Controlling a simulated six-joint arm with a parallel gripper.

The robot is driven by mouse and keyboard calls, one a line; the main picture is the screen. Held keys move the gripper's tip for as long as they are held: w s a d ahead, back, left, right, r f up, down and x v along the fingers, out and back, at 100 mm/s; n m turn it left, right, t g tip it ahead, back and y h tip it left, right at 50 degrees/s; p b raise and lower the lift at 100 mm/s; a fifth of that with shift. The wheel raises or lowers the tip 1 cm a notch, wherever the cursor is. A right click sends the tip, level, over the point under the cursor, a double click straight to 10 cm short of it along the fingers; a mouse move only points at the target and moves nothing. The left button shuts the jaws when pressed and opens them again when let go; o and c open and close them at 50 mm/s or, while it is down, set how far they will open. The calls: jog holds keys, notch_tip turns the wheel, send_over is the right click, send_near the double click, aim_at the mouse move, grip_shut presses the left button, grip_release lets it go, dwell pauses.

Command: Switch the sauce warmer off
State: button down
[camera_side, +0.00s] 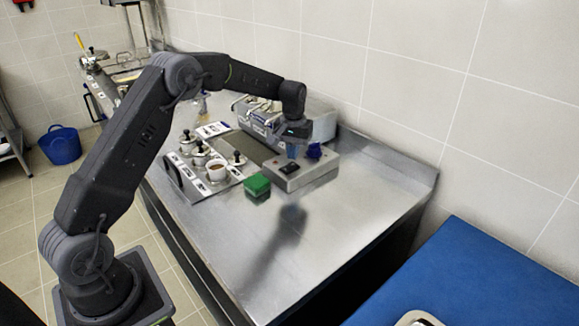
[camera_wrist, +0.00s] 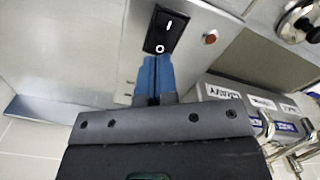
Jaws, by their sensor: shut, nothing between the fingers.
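The sauce warmer's metal control box (camera_side: 308,178) stands on the steel counter, beside the wells with the sauce pots. Its black rocker switch (camera_side: 290,168) shows on top. In the wrist view the rocker switch (camera_wrist: 166,30) has an I mark at its far end and an O mark at the end nearer my gripper. A small red lamp (camera_wrist: 210,39) sits beside it; I cannot tell whether it is lit. My gripper (camera_wrist: 154,66) is shut and empty, its blue fingertips close to the O end. Contact is unclear. The gripper (camera_side: 293,152) is above the box in the side view.
A green block (camera_side: 257,184) lies in front of the box. A dark blue object (camera_side: 315,151) is right beside my gripper. Lidded pots and an open sauce cup (camera_side: 216,170) stand left. A tiled wall is behind; the counter's front right (camera_side: 300,245) is clear.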

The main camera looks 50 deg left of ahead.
aim_at(293, 164)
jog(key=shift+f, duration=1.35)
dwell(0.6)
jog(key=shift+r, duration=3.55)
jog(key=s+d+r+m+t, duration=0.3)
jog(key=s+d+r, duration=0.6)
jog(key=s+r, duration=0.45)
jog(key=s+d+f+m+t, duration=0.1)
jog(key=s+d, duration=0.2)
jog(key=s, duration=0.7)
jog(key=s+d+m+t, duration=0.1)
jog(key=s+d+m, duration=0.1)
jog(key=s, duration=0.8)
jog(key=shift+s+d+f+t, duration=0.15)
jog(key=shift+d+f+t, duration=0.2)
jog(key=shift+d, duration=0.35)
